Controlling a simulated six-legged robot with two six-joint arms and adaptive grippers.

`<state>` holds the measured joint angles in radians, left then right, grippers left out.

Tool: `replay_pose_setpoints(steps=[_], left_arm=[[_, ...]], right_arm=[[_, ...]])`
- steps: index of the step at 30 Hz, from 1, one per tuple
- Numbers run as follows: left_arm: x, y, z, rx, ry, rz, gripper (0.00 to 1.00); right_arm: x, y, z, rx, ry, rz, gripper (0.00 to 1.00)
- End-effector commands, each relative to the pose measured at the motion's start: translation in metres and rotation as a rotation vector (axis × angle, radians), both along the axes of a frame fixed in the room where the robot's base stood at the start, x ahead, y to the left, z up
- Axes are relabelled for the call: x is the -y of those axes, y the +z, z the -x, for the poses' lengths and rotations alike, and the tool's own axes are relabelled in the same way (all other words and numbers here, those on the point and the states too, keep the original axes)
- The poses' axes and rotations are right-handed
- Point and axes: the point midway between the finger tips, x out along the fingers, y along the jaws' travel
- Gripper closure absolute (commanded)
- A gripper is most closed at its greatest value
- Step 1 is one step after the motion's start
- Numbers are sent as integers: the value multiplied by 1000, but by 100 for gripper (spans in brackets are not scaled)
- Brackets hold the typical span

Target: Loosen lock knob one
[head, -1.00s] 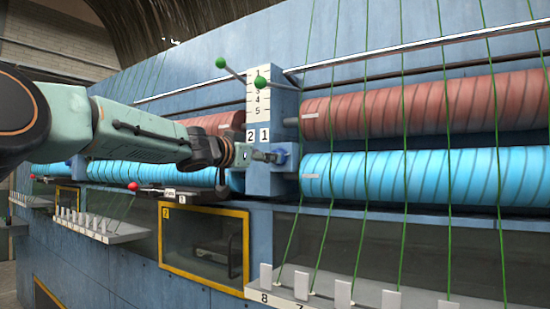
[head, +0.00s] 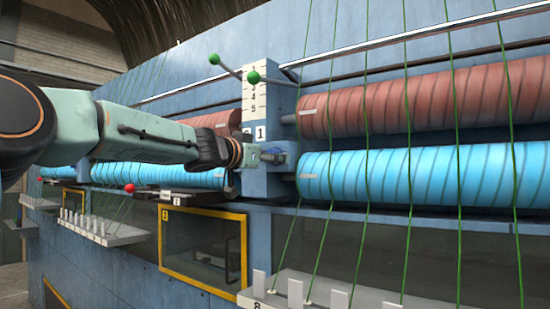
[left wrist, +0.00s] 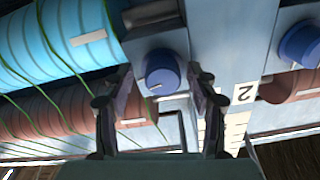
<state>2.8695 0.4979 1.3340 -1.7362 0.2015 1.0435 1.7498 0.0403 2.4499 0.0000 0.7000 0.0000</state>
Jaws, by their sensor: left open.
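A blue lock knob (left wrist: 163,72) with a pale index mark sits on the grey-blue post face, between my left gripper's two fingers in the left wrist view. By its place on the roller side, it appears to be knob one; in the head view the label 1 (head: 261,133) is above my gripper. My left gripper (head: 264,154) is open, its fingertips (left wrist: 162,70) on either side of the knob. I cannot tell whether they touch it. A second blue knob (left wrist: 300,45) is at the right of the wrist view, beyond the label 2 (left wrist: 242,93). My right gripper is not in view.
Blue rollers (head: 420,175) and red rollers (head: 425,102) flank the post (head: 266,182), with green strands running across them. Two green-balled levers (head: 253,78) stick out above. A red-balled lever (head: 130,188) and a yellow-framed window (head: 203,247) lie below my arm.

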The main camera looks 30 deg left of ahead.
Motion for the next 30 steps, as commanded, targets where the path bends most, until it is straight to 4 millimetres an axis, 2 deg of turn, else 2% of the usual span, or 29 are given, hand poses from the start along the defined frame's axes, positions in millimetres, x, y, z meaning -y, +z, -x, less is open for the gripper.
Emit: replay_pose_setpoints(steps=[13,30], left_arm=[[-1,0,2,-1,1,0,43],[-1,1,0,1,2,0,91]], right_arm=[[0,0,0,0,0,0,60],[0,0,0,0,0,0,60]])
